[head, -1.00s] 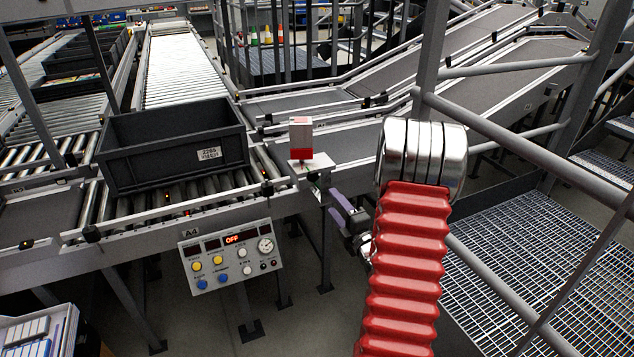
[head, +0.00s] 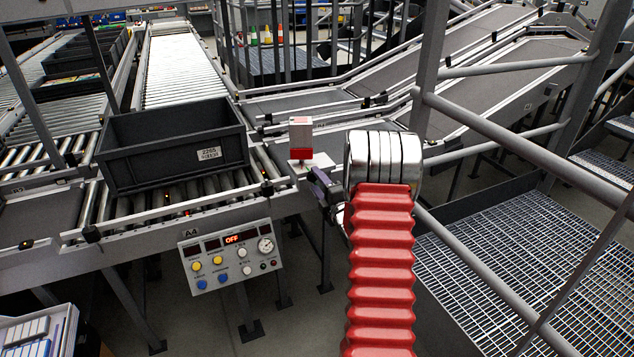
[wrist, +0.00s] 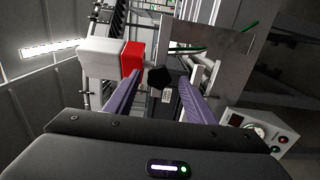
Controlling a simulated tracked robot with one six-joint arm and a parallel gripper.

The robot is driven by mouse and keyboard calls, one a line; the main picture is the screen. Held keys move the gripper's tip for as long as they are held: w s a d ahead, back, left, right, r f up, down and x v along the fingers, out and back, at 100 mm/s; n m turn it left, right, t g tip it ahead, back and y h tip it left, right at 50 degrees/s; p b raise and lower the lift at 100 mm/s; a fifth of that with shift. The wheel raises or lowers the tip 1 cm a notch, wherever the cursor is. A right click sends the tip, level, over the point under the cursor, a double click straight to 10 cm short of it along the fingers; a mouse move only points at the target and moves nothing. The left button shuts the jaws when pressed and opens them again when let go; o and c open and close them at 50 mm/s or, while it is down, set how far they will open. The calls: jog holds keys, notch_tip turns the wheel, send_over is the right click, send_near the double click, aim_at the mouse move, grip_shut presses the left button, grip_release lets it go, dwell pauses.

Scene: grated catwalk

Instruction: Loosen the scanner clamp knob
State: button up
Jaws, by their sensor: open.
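The scanner (head: 301,139) is a small white and red box on a bracket at the conveyor's side rail. In the wrist view the scanner (wrist: 103,58) is at the upper left. A dark, lobed clamp knob (wrist: 160,78) shows beside its red part. My gripper (wrist: 158,88) is open, with its two purple fingers on either side of the knob in the picture. I cannot tell whether they touch it. In the head view my gripper (head: 322,180) is mostly hidden behind my red arm, just below and right of the scanner, and the knob is not discernible.
A grey crate (head: 172,150) stands on the roller conveyor left of the scanner. A control panel (head: 231,256) reading OFF hangs below the rail. Grey railings (head: 520,135) and a grated walkway (head: 520,260) lie to the right of my arm.

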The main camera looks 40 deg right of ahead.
jog(key=shift+w+d, duration=0.1)
jog(key=shift+w, duration=0.3)
jog(key=shift+c, duration=0.2)
jog(key=c, duration=0.9)
jog(key=shift+d, duration=0.2)
jog(key=shift+c, duration=0.4)
jog(key=shift+a, duration=0.15)
jog(key=shift+c, duration=0.2)
